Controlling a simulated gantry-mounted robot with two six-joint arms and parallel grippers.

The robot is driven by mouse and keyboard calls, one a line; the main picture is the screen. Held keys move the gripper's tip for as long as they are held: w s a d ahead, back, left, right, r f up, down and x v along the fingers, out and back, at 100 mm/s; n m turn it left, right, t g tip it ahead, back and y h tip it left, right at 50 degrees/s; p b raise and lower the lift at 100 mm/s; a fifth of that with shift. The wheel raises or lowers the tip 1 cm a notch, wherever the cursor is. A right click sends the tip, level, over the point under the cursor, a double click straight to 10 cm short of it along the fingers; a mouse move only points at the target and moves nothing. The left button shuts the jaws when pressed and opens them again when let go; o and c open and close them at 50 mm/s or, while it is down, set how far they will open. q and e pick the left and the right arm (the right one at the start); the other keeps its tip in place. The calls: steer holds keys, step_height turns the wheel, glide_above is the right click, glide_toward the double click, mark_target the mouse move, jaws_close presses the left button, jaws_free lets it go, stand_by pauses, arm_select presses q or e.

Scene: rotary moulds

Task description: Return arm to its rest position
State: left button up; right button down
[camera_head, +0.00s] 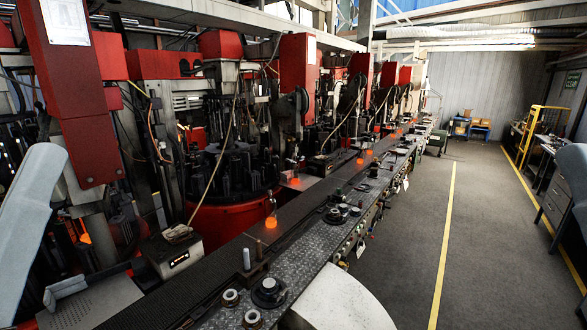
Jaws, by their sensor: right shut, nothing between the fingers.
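My right arm's pale grey link (574,182) shows at the right edge. My right gripper (581,312) is only a dark sliver at the lower right edge, over the floor side and well away from the machines. It is shut with nothing in it, and most of it is cut off by the frame. My left arm's pale grey link (30,225) stands at the left edge. My left gripper is not in view.
A dark conveyor (225,265) runs away along red mould machines (297,75), with several glowing orange pieces (271,222) on or beside it. A metal ledge (295,275) carries knobs and fittings. The grey floor (480,230) with yellow lines is open. A yellow rail (535,125) stands right.

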arm_select(q)
step_height(320, 180, up, 15)
steer(key=p, duration=1.1)
arm_select(e)
step_height(320, 180, up, 15)
